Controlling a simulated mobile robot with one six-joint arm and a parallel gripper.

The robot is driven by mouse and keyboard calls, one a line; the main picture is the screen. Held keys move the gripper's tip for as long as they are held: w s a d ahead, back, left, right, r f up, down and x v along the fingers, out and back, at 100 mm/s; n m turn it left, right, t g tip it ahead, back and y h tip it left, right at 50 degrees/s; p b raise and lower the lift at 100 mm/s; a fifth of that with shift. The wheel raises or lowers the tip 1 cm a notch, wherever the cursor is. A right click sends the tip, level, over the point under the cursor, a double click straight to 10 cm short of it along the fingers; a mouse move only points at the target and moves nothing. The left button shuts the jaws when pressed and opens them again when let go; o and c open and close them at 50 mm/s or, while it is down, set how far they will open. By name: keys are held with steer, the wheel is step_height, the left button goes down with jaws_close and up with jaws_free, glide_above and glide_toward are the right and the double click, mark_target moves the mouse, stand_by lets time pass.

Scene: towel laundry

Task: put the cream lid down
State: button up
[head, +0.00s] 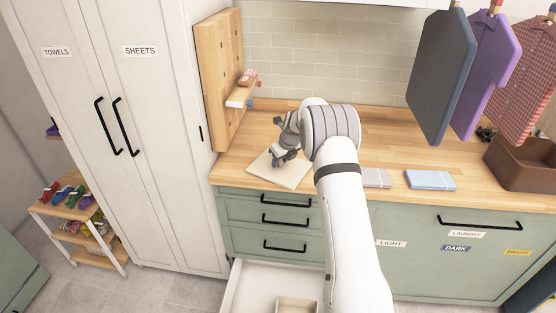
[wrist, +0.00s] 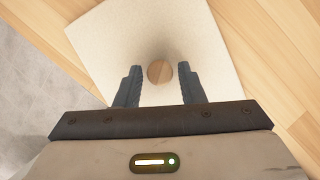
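The cream lid (head: 290,181) is a flat square panel. It appears to lie flat on the left part of the wooden counter, close to its front edge. In the wrist view the lid (wrist: 112,38) fills the upper middle, with a round brown wooden knob (wrist: 160,71) at its centre. My gripper (head: 279,163) is above the lid, pointing down. In the wrist view my gripper (wrist: 159,72) is open, its two fingers on either side of the knob with a gap on each side. My arm hides part of the counter to the right.
The wooden counter (head: 386,153) holds a grey folded cloth (head: 376,178), a blue folded cloth (head: 430,180) and a brown basket (head: 523,168). A wooden pegboard (head: 222,75) stands behind left. Below, a drawer (head: 247,287) is open with a cream box (head: 296,305) inside. Shirts hang upper right.

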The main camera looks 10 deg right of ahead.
steer(key=shift+o, duration=1)
steer(key=shift+r, duration=0.25)
steer(key=s+r+n+b, duration=0.2)
steer(key=s+r+n, duration=0.5)
steer(key=s+r, duration=0.9)
steer(key=s+a+r+n+h, duration=0.1)
steer(key=s+r+n+h, duration=0.1)
steer(key=s+n, duration=2.1)
steer(key=s, duration=1.1)
steer(key=shift+a+r+n+g, duration=0.2)
steer(key=shift+r+n+g, duration=0.1)
steer(key=shift+n, duration=0.1)
